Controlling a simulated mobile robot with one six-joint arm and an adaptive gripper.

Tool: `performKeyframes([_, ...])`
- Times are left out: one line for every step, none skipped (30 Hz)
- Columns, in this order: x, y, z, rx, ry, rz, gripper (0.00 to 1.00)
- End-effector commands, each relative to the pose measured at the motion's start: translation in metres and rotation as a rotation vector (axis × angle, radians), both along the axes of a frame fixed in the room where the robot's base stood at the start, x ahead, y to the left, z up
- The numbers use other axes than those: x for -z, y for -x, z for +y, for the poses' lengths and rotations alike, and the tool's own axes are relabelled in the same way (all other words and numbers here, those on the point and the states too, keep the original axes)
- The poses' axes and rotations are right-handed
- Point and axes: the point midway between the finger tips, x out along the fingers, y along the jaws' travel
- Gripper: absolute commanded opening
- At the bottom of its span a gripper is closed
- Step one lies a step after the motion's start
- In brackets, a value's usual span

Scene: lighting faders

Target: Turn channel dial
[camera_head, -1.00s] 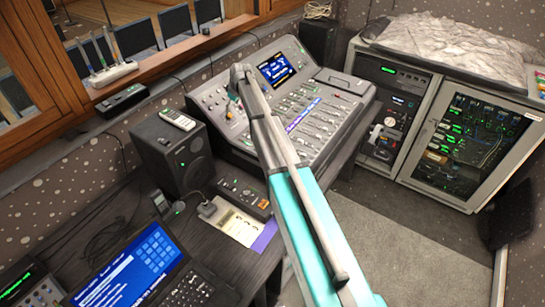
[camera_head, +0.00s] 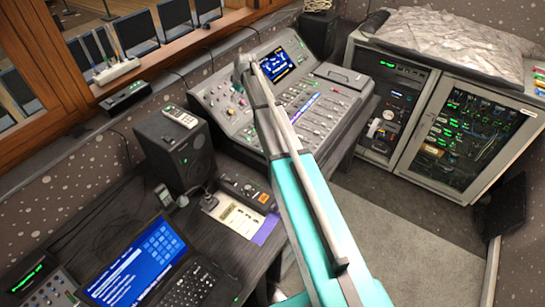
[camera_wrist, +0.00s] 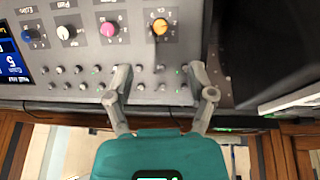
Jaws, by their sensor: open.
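The mixing console (camera_head: 335,103) stands on the desk, with a lit screen (camera_head: 277,66) at its back. I cannot tell which one is the channel dial. My gripper (camera_wrist: 158,72) is open and empty, its fingers spread over small buttons. The orange dial lies beyond the gap between the fingertips, apart from them. In the head view my gripper (camera_head: 240,70) is over the console's back left part, and its fingers are hard to make out.
A black speaker (camera_head: 175,150) stands left of the console. A laptop (camera_head: 150,275) and a small black device (camera_head: 246,190) are on the desk. A rack cabinet (camera_head: 455,140) stands at the right. Grey floor is clear in front of it.

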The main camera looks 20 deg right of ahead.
Motion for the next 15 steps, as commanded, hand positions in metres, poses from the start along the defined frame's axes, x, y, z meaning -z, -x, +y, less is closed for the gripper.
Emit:
performKeyframes([0.006, 0.006, -0.001, 0.004, 0.008, -0.003, 0.71])
performKeyframes([0.008, 0.008, -0.001, 0.006, 0.012, -0.004, 0.71])
performKeyframes([0.011, 0.011, -0.002, 0.011, 0.020, -0.007, 0.71])
performKeyframes([0.014, 0.014, -0.003, 0.014, 0.026, -0.009, 0.71])
performKeyframes([0.016, 0.017, -0.004, 0.016, 0.033, -0.011, 0.71])
performKeyframes([0.018, 0.020, -0.005, 0.020, 0.041, -0.013, 0.71])
performKeyframes([0.020, 0.023, -0.006, 0.022, 0.046, -0.014, 0.71])
performKeyframes([0.023, 0.026, -0.007, 0.025, 0.053, -0.017, 0.71])
performKeyframes([0.027, 0.031, -0.008, 0.029, 0.064, -0.020, 0.71])
performKeyframes([0.029, 0.034, -0.009, 0.033, 0.071, -0.022, 0.71])
performKeyframes([0.032, 0.037, -0.010, 0.036, 0.079, -0.025, 0.71])
performKeyframes([0.035, 0.041, -0.011, 0.040, 0.089, -0.028, 0.71])
performKeyframes([0.037, 0.044, -0.012, 0.044, 0.095, -0.032, 0.71])
performKeyframes([0.039, 0.047, -0.013, 0.048, 0.103, -0.034, 0.71])
performKeyframes([0.043, 0.051, -0.015, 0.051, 0.114, -0.038, 0.71])
